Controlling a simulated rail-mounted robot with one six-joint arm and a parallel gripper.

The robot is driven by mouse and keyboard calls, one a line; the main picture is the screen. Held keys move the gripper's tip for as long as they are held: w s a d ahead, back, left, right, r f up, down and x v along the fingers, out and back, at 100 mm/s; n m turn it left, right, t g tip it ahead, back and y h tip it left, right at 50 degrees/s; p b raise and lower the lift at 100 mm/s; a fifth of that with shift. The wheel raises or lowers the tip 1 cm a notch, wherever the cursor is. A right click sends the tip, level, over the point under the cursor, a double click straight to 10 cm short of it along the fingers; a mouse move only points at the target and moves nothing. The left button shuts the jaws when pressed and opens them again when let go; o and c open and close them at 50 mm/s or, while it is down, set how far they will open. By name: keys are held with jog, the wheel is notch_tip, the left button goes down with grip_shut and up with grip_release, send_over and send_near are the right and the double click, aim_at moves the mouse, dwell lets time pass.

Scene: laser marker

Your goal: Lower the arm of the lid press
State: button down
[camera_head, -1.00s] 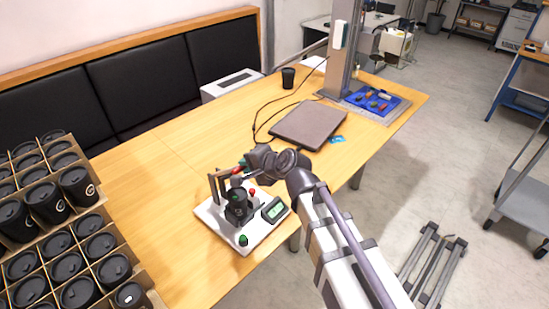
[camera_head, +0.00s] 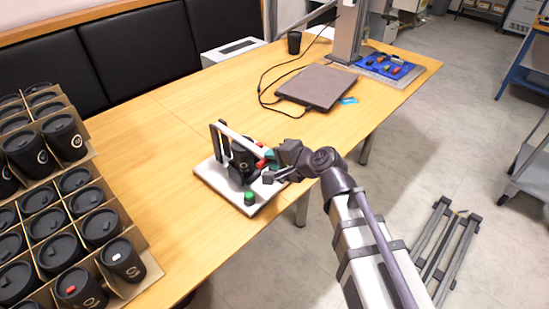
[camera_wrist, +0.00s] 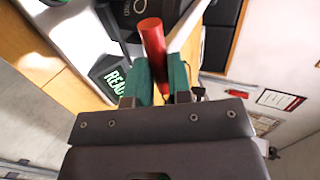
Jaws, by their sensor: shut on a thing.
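The lid press (camera_head: 210,172) stands on the table on a white base, with a black cup (camera_head: 243,163) in it. Its pale arm (camera_head: 236,134) slopes slightly down from the rear post toward my gripper, beside and above the cup. The arm ends in a red handle (camera_head: 262,163), which also shows in the wrist view (camera_wrist: 153,42). My gripper (camera_head: 270,158) has its teal fingers closed around this handle; they show in the wrist view (camera_wrist: 160,78). Whether the press head touches the cup's lid is hidden.
A green button (camera_head: 249,198) sits on the base's front corner. Cardboard crates of black cups (camera_head: 75,215) stand at left. A closed laptop (camera_head: 317,86) lies behind; the table between is clear.

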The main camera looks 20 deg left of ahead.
jog(key=shift+s+d+f, duration=0.15)
jog(key=shift+f, duration=0.25)
jog(key=c, duration=1.1)
grip_release()
jog(key=shift+o, duration=0.2)
jog(key=shift+w, duration=0.25)
jog(key=shift+r, duration=0.1)
